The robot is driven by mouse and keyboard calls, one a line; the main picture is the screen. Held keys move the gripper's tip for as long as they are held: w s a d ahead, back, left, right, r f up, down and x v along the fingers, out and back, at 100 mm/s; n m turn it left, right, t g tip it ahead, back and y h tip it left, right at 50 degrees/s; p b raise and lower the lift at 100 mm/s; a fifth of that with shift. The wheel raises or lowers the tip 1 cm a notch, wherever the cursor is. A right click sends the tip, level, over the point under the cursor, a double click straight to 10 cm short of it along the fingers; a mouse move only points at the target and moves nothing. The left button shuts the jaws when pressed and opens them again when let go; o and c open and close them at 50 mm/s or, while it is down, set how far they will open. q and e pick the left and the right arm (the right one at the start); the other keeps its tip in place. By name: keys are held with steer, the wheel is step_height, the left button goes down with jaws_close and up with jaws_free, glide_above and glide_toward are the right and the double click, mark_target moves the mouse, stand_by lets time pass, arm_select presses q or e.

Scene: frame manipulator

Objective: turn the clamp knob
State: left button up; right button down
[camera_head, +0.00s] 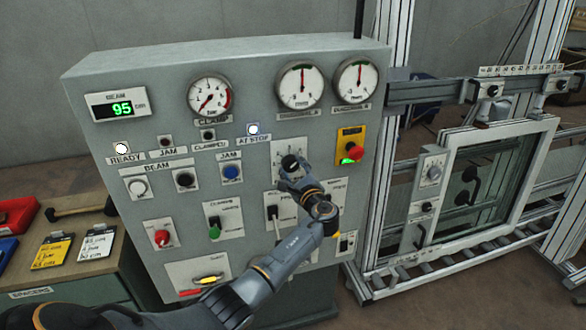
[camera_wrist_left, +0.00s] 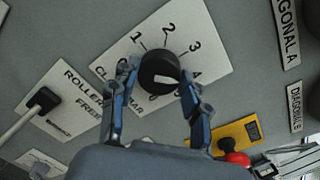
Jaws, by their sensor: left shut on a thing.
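The clamp knob (camera_wrist_left: 160,72) is a round black knob with a white pointer mark, on a white dial plate (camera_wrist_left: 190,37) with numbers. It sits on the front of a grey control cabinet. In the head view the knob (camera_head: 291,162) shows just above my left gripper (camera_head: 293,172). In the left wrist view the two blue-grey fingers of my left gripper (camera_wrist_left: 163,85) are on either side of the knob and shut on it. The white mark points down and right in that view. My right gripper is not in view.
Close by are a lever marked ROLLER (camera_wrist_left: 42,98), a yellow switch plate with a red knob (camera_head: 350,145), and a blue button (camera_head: 231,172). Gauges (camera_head: 300,86) line the top.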

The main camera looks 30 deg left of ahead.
arm_select(q)
steer(key=shift+w+r, duration=0.1)
steer(key=shift+r, duration=0.2)
steer(key=o, duration=1.1)
steer(key=shift+a, duration=0.1)
steer(key=shift+o, duration=0.3)
steer(key=shift+f, duration=0.25)
steer(key=v, duration=1.2)
